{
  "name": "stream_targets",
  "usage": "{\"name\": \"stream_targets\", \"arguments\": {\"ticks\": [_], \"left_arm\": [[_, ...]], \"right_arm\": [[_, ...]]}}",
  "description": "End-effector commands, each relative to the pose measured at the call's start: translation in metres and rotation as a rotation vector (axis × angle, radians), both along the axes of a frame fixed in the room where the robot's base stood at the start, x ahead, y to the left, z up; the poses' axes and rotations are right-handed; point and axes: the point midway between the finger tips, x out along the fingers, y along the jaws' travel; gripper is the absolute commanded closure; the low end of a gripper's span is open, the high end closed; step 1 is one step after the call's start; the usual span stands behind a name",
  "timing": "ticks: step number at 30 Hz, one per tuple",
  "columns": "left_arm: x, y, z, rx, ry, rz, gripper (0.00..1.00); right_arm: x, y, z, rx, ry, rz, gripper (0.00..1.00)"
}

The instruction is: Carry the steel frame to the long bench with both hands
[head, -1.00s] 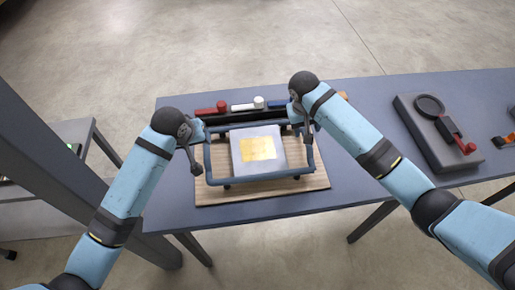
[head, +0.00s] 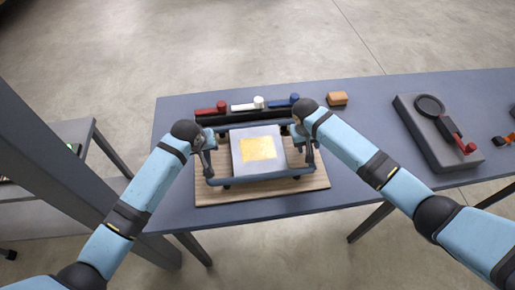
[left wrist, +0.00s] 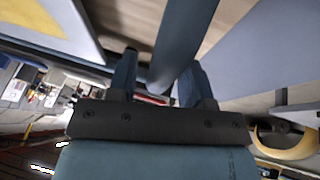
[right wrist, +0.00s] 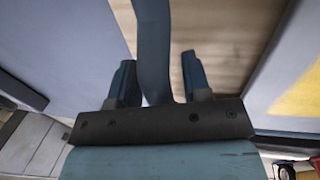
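The steel frame (head: 262,181) is a blue-grey tubular rectangle lying over a wooden board (head: 290,197) on a long blue-grey table (head: 365,150). A pale block with a yellow square (head: 258,149) sits inside it. My left gripper (head: 207,150) is at the frame's left side. In the left wrist view the frame's bar (left wrist: 182,40) passes between its fingers, with gaps visible. My right gripper (head: 304,143) is at the right side. In the right wrist view the bar (right wrist: 153,40) runs between its open fingers. Which surface is the long bench I cannot tell.
Red (head: 211,109), white (head: 247,104) and blue (head: 283,102) handled items stand behind the frame, with an orange-brown block (head: 337,98) to their right. A grey base with a black ring (head: 430,120) lies farther right.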

Motion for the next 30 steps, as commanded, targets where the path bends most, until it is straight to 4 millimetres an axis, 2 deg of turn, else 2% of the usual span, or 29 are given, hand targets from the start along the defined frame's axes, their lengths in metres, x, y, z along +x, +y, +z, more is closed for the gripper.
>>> {"name": "stream_targets", "arguments": {"ticks": [1,5,6,30], "left_arm": [[0.0000,0.0000,0.0001,0.000,0.000,0.000,0.66],[-0.0001,-0.0001,0.0002,0.000,0.000,0.000,0.96],[0.0000,-0.0001,0.0002,0.000,0.000,0.000,1.00],[-0.0001,-0.0001,0.0005,-0.001,0.000,-0.001,1.00]], "right_arm": [[0.0000,0.0000,0.0001,0.000,0.000,0.000,0.68],[0.0000,0.0000,0.0002,0.000,0.000,0.000,0.98],[0.0000,0.0000,0.0002,0.000,0.000,0.000,1.00],[0.0002,-0.0002,0.0005,0.000,0.000,0.000,1.00]]}}
